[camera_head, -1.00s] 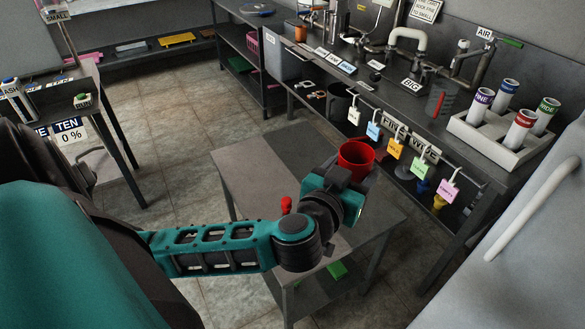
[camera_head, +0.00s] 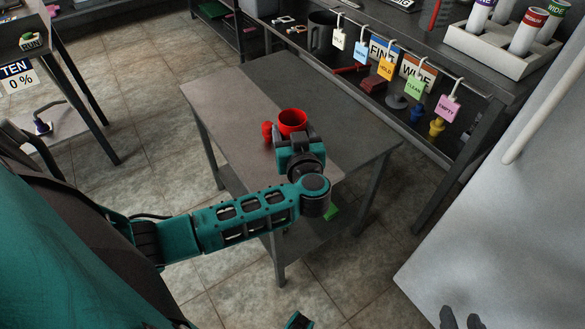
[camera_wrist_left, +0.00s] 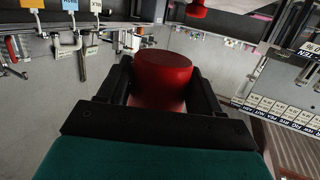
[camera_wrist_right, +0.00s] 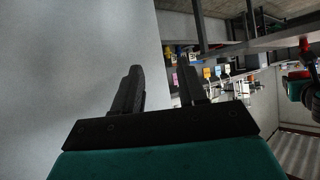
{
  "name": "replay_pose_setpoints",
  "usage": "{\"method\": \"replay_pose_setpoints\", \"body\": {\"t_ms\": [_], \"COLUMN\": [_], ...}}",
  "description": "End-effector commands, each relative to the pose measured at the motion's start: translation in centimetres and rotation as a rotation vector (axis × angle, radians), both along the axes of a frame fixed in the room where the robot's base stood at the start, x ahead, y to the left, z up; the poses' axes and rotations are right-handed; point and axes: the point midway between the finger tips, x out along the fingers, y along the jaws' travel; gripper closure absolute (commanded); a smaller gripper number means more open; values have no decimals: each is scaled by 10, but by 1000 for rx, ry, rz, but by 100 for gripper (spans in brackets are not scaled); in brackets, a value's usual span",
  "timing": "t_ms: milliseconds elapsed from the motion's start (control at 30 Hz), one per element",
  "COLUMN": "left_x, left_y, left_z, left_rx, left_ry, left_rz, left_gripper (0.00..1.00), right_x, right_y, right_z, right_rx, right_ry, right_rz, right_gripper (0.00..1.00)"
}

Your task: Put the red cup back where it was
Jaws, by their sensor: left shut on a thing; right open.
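The red cup (camera_head: 292,120) is upright in my left gripper (camera_head: 295,139), over the middle of the small grey table (camera_head: 350,117). I cannot tell whether its base touches the tabletop. In the left wrist view the two dark fingers of my left gripper (camera_wrist_left: 163,88) close on both sides of the cup (camera_wrist_left: 163,72). A small red object (camera_head: 267,131) stands on the table just left of the cup. My right gripper (camera_wrist_right: 160,80) is open and empty in the right wrist view, beside a pale grey wall-like surface.
A bench with hanging coloured tags (camera_head: 386,70) runs behind the table. A white rack (camera_head: 500,48) of labelled tubes stands on it. A large pale grey body (camera_head: 510,210) fills the right side. The table's right half is bare. A green thing (camera_head: 331,211) lies on its lower shelf.

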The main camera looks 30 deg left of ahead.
Motion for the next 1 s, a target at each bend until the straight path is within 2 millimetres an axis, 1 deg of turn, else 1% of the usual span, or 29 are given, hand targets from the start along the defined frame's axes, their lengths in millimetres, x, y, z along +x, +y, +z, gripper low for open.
{"method": "replay_pose_setpoints", "body": {"t_ms": [33, 100, 200, 367, 433, 633, 700, 833, 1000], "left_x": [0, 0, 0, 0, 0, 0, 0, 0, 0], "left_y": [1, 1, 1, 1, 1, 1, 1, 1, 0], "left_z": [-20, -34, -48, -56, -63, -94, -98, -96, -98], "left_rx": [4, 3, 3, 1, 1, 3, 2, 1, -1], "left_ry": [2, 1, 0, -1, 0, 1, -1, -2, -1], "left_rz": [0, 0, 0, 0, 0, 0, 0, 0, 0], "left_gripper": [70, 70, 70, 70, 70, 70, 70, 70, 70], "right_x": [0, -1, -2, -2, -2, -2, -3, -1, 1], "right_y": [0, 0, 0, 1, 1, 3, 4, 6, 6], "right_z": [-13, -20, -27, -30, -33, -48, -48, -39, -38], "right_rx": [1, 0, 1, 6, 7, 10, 12, 20, 20], "right_ry": [1, 3, 6, 7, 6, 15, 20, 9, 5], "right_rz": [-1, 0, -2, -5, -5, -4, -3, -2, -2], "right_gripper": [59, 59, 59, 59, 59, 59, 59, 59, 59]}}
